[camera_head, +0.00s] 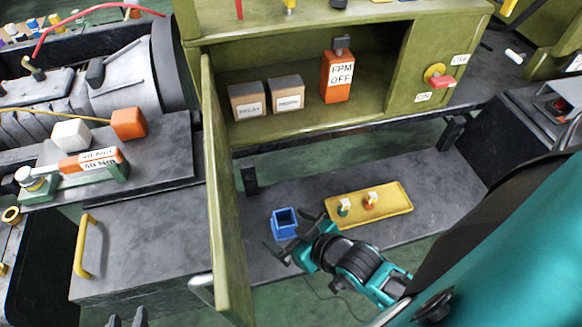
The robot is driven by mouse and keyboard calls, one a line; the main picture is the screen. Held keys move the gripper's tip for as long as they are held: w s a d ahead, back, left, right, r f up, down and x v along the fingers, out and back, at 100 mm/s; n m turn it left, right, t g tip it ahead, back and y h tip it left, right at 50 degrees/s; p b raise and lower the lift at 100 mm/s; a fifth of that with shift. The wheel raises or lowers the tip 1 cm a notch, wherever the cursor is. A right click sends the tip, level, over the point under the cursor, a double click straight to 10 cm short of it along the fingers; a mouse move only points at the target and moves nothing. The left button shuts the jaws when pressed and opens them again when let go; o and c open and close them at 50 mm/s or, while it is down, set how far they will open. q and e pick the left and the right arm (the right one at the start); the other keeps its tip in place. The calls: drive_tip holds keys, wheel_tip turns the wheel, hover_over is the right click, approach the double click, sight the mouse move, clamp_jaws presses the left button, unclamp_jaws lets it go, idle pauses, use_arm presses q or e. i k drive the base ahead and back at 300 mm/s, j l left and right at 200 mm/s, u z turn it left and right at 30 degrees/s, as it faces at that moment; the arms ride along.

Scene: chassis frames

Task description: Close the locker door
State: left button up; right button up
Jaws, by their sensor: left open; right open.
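The olive-green locker (300,55) stands at the upper middle with its front open. Its door (226,200) stands open, hinged at the locker's left side and swung out toward me, seen nearly edge-on. A grey handle (201,288) shows on the door's left face near its lower end. My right gripper (283,240) is open and empty, just right of the door, over the lower bench and near a small blue box. Contact with the door is not visible. My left gripper (126,319) shows only its fingertips at the bottom edge, left of the door, open and apart from it.
Inside the locker are two cardboard boxes (267,97) and an orange labelled item (337,76). The blue box (285,222) and a yellow tray (398,201) with small parts sit on the lower bench. A yellow-handled grey drawer unit (150,240) stands left of the door.

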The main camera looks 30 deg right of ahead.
sight(232, 299)
drive_tip(key=k+j+z, duration=0.1)
drive_tip(key=j+z, duration=0.25)
drive_tip(key=k+j+z, duration=0.1)
drive_tip(key=j+z, duration=0.15)
drive_tip(key=z, duration=0.15)
drive_tip(key=k+j+z, duration=0.15)
drive_tip(key=j+z, duration=0.35)
drive_tip(key=j, duration=0.3)
